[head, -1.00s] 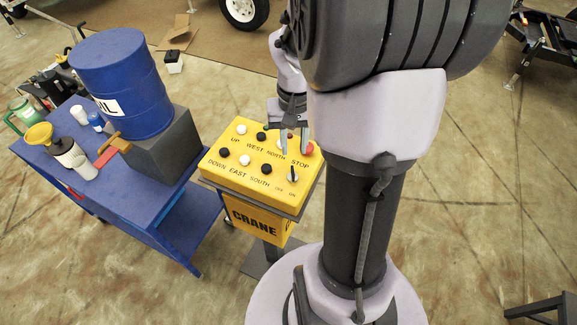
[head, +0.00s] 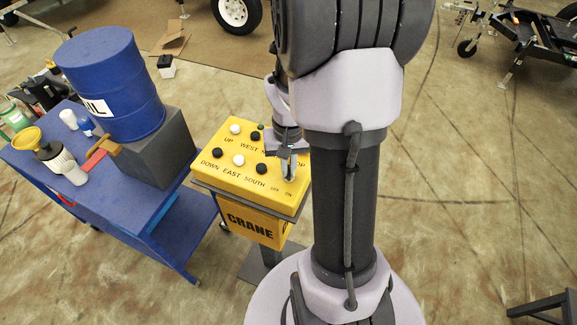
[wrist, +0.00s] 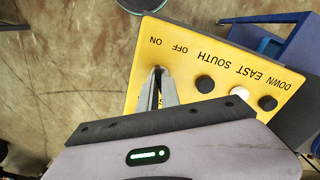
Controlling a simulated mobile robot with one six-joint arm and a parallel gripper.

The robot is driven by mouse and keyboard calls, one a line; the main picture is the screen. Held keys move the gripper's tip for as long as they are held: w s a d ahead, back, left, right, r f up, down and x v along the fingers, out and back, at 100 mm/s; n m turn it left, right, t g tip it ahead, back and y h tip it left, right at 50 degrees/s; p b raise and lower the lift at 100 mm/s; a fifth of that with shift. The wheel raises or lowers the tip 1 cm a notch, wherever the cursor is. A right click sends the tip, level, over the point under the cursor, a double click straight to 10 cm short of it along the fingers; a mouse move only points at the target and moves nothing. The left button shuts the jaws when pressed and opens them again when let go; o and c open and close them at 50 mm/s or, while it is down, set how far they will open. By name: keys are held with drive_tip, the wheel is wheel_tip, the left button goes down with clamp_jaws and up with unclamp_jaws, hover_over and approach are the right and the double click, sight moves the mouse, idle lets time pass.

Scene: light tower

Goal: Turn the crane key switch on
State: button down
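The yellow crane control box (head: 222,183) stands on a post, left of my arm in the head view. Its key switch (wrist: 160,70) sits between the OFF and ON labels, at the end of the lower button row. My gripper (head: 289,176) points down at that switch. In the wrist view, my gripper's fingers (wrist: 158,76) are close together, one on each side of the switch's knob, and look shut on it. The fingers cover most of the knob, so its exact angle is hard to tell. My wrist hides the STOP button and part of the upper row.
Black and white buttons sit close by, including the black SOUTH button (wrist: 205,84). A blue cart (head: 120,215) with a blue oil drum (head: 108,80) stands left of the box. Open floor lies to the right.

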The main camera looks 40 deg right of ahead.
sight(289, 169)
drive_tip(key=shift+m, duration=0.3)
drive_tip(key=m+b, duration=0.2)
drive_tip(key=m, duration=0.3)
drive_tip(key=shift+f+m, duration=0.1)
drive_tip(key=shift+m, duration=0.3)
drive_tip(key=m+b, duration=0.2)
drive_tip(key=m, duration=0.3)
drive_tip(key=shift+m+b, duration=0.3)
drive_tip(key=shift+m, duration=0.1)
drive_tip(key=c, duration=1.6)
unclamp_jaws()
drive_tip(key=shift+o, duration=0.2)
wheel_tip(289, 169, up, 18)
drive_tip(key=p, duration=0.6)
drive_tip(key=shift+f, duration=0.15)
